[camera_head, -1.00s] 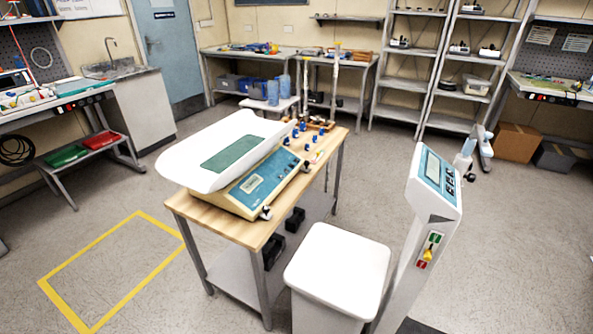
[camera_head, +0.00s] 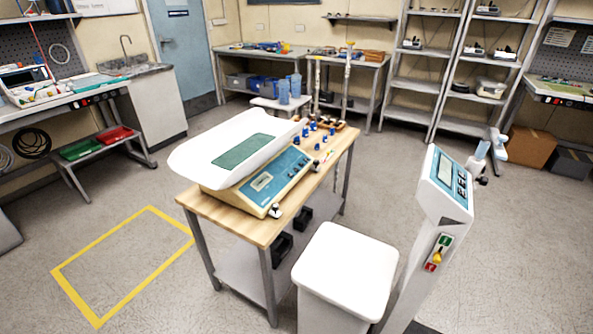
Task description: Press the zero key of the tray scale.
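The tray scale (camera_head: 255,168) stands on a wooden-topped table in the middle of the view. It has a white curved tray (camera_head: 207,150) with a green mat (camera_head: 243,152) on top. Its blue front panel (camera_head: 275,182) faces the right front and bears a small display (camera_head: 262,181) and small keys. The key labels are too small to read, so I cannot tell which is the zero key. Neither of my grippers is in view.
A column with a blue keypad head (camera_head: 446,185) and a white-lidded bin (camera_head: 346,266) stand right of the wooden table (camera_head: 262,232). Several small blue items (camera_head: 312,126) lie behind the scale. The floor at the left, with a yellow outline (camera_head: 95,322), is clear.

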